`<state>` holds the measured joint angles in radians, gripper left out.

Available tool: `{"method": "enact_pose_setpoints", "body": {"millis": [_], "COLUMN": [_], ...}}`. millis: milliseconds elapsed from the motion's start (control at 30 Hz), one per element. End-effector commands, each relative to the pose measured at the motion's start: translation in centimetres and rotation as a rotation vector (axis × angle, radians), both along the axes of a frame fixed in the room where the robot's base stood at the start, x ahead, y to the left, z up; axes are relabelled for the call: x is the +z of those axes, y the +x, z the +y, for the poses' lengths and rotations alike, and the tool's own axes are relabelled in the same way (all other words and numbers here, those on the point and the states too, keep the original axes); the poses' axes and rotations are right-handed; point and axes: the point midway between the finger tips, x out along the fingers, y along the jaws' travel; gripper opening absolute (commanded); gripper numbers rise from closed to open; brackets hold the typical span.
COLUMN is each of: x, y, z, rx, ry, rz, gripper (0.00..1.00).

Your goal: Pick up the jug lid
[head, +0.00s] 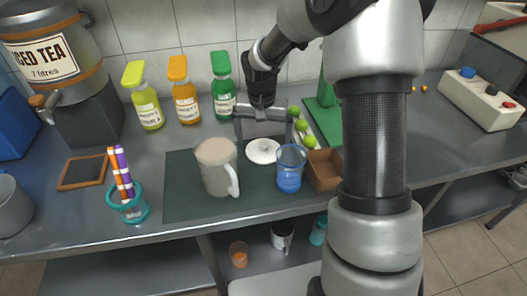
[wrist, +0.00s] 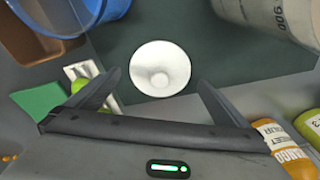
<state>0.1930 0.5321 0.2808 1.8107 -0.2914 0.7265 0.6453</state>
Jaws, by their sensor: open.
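The jug lid (head: 262,151) is a white round disc with a small knob, lying flat on the dark green mat (head: 188,205). It shows whole in the wrist view (wrist: 160,55), beyond my fingertips and roughly centred between them. My gripper (head: 264,136) is open and empty, above and behind the lid in the head view. Its two fingers are spread wide in the wrist view (wrist: 160,84), with no contact on the lid visible. The pale jug (head: 217,170) stands upright on the mat to the left of the lid.
A clear blue cup (head: 290,172) stands close to the right of the lid, beside a brown box (head: 323,170). Green limes (head: 301,125) lie behind it. Syrup bottles (head: 186,100) line the back wall.

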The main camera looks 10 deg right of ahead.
Motion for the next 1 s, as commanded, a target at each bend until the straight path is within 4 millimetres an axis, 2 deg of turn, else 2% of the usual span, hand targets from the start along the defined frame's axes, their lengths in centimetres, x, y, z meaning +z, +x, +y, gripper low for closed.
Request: {"method": "enact_pose_setpoints", "body": {"millis": [33, 133, 367, 600, 867, 1000], "x": [-1.2, -2.3, -2.4, -2.4, -2.4, -1.1], "y": [0.0, 0.2, 0.3, 0.3, 0.3, 0.4], "z": [-0.1, -0.1, -0.1, -0.1, -0.1, -0.1], "rx": [0.000, 0.000, -0.001, 0.000, 0.000, 0.000], "ry": [0.001, 0.000, 0.001, 0.000, 0.000, -0.001], "rz": [0.003, 0.002, -0.001, 0.000, -0.001, -0.003], "gripper": [1.00, 1.00, 1.00, 0.63, 0.63, 0.63]}}
